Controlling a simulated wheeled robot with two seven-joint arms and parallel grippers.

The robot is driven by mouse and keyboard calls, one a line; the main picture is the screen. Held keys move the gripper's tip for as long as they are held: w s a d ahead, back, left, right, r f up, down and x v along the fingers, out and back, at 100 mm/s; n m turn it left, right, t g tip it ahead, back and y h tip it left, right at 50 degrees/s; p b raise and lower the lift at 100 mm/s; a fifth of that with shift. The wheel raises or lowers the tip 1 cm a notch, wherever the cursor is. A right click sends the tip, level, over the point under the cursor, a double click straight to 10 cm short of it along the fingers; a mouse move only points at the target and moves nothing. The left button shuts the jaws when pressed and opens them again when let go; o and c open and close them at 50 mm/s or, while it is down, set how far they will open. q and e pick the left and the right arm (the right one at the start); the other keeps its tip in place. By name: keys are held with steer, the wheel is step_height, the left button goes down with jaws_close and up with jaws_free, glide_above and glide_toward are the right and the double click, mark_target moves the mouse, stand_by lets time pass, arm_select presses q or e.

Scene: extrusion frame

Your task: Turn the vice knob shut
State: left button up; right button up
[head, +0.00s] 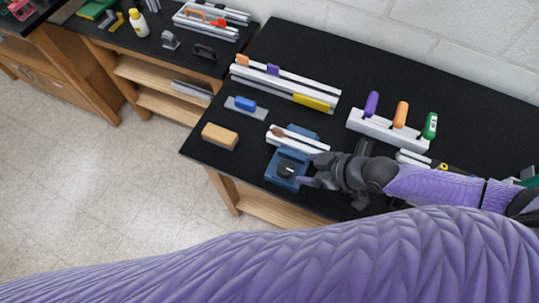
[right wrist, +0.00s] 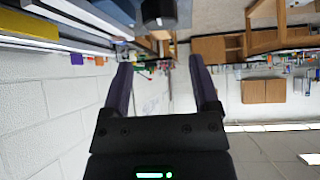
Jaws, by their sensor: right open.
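The blue vice (head: 282,183) sits near the front edge of the black table in the head view. Its round black knob (head: 286,170) faces up toward the camera. A white extrusion (head: 305,141) lies across the vice. My right gripper (head: 306,174) is just right of the knob, open, with its fingers pointing left. In the right wrist view the two fingers of my right gripper (right wrist: 160,62) are spread and empty. The dark knob (right wrist: 158,13) shows at the top, beyond the fingertips and between their lines. My left gripper is not in view.
A tan block (head: 219,136) and a blue-handled tool (head: 245,104) lie left of the vice. Long extrusions (head: 285,83) lie behind it. A white rack (head: 375,128) with purple, orange and green handles stands at right. A second table (head: 150,46) is at left.

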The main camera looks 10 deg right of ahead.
mark_target(286, 167)
steer(key=b+x, duration=0.2)
steer(key=x, duration=0.6)
steer(key=shift+s+d+f, duration=0.1)
steer(key=shift+s+f, duration=0.05)
steer(key=shift+f, duration=0.1)
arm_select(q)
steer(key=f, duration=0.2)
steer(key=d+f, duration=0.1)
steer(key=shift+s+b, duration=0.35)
arm_select(e)
steer(key=shift+w+a+f, duration=0.2)
steer(key=shift+a+f, duration=0.05)
steer(key=c, duration=1)
steer(key=m+p, duration=0.1)
steer(key=p, duration=0.2)
steer(key=shift+r+t+h, duration=0.3)
steer(key=shift+r+h, duration=0.05)
steer(key=shift+h, duration=0.05)
steer(key=shift+f+m+p, duration=0.15)
steer(key=shift+m+p, duration=0.15)
steer(key=shift+m, duration=0.2)
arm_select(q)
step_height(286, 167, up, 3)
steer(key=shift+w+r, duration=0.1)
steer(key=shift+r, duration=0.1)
arm_select(e)
steer(key=shift+f, duration=0.2)
